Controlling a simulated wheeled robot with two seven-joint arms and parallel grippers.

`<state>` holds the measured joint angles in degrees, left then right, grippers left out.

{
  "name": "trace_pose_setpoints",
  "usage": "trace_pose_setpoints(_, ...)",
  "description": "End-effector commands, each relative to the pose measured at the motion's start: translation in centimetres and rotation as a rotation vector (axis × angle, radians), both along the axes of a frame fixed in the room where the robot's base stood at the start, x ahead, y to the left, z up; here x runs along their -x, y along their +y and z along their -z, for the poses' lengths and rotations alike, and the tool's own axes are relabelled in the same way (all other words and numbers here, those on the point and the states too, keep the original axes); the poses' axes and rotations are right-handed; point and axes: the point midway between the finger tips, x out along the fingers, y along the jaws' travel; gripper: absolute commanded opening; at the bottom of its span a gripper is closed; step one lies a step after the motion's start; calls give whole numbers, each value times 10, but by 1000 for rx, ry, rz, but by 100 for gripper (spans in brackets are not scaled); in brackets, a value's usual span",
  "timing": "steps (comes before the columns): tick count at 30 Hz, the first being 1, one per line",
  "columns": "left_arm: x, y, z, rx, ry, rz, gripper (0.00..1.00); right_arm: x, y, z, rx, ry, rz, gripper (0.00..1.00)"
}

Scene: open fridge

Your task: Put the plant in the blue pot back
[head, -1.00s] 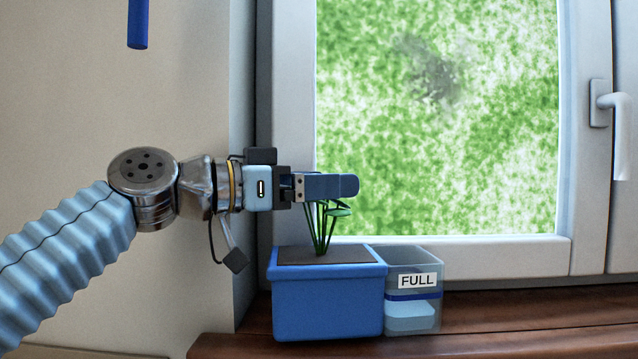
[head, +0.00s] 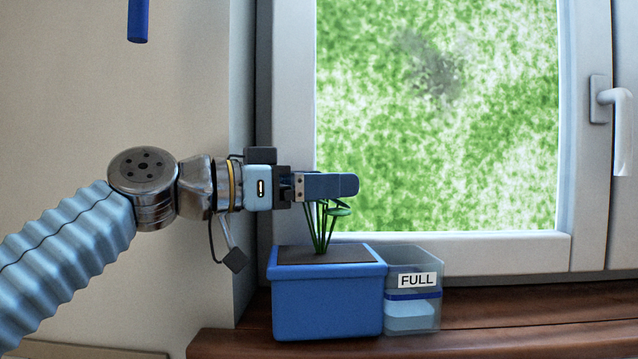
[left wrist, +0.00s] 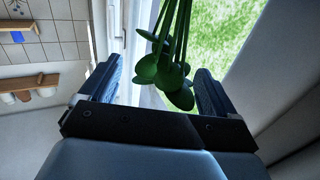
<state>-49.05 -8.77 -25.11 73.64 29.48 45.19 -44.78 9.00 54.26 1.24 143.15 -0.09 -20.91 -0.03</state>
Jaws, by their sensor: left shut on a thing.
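The blue pot (head: 328,310) stands upright on the wooden window sill, with dark soil on top. The green plant (head: 320,230) has thin stems that rise from the soil up to my left gripper (head: 335,186). My left gripper is level above the pot and shut on the plant's upper part, which its fingers mostly hide in the head view. In the left wrist view, the plant's dark green leaves (left wrist: 168,72) show between the two fingers (left wrist: 158,88). My right gripper is in neither view.
A clear container (head: 430,310) labelled FULL, with pale blue contents, adjoins the pot's right side. The window frame (head: 450,254) is close behind. The wooden sill (head: 540,325) is free to the right. A blue cylinder (head: 138,20) hangs at the upper left.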

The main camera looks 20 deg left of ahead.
Motion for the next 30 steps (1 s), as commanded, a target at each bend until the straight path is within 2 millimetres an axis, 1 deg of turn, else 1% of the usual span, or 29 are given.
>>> trace_pose_setpoints(11,1,1,5,4,-4,-1,5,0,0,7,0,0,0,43)
trace_pose_setpoints(14,1,1,4,4,-4,-1,5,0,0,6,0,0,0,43)
trace_pose_setpoints(15,1,1,4,4,-4,-1,95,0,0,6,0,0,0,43)
trace_pose_setpoints(16,1,1,4,4,-4,-1,99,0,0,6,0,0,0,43)
trace_pose_setpoints(17,1,1,4,4,-3,-1,100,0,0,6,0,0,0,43)
trace_pose_setpoints(23,0,0,7,-2,2,0,100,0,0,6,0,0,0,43)
trace_pose_setpoints(29,0,0,7,-1,1,0,100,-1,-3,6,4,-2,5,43)
trace_pose_setpoints(30,0,0,3,-1,0,-1,100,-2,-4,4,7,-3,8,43)
